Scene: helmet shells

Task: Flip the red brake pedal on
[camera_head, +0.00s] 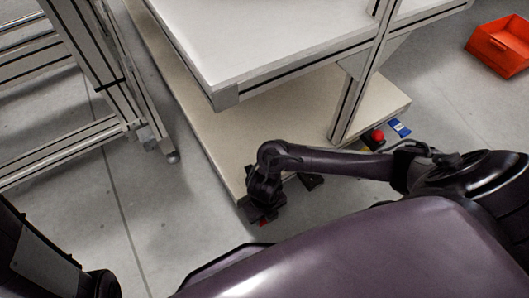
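A small red piece (263,222), which looks like the brake pedal, shows at the near left corner of the low beige shelf. Most of it is hidden, and I cannot tell its position. My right arm comes in from the right, and its dark gripper (262,208) is pointed down right over the red piece. I cannot tell whether the fingers touch it or whether they are open. My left gripper is not in view; only a dark part of my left arm shows at the lower left.
The beige lower shelf (220,125) lies under a white tabletop (250,40) on aluminium posts. A red round knob (377,136) and a blue item (400,128) are by the shelf's right end. A metal frame (110,75) stands left. An orange-red bin (500,45) is far right.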

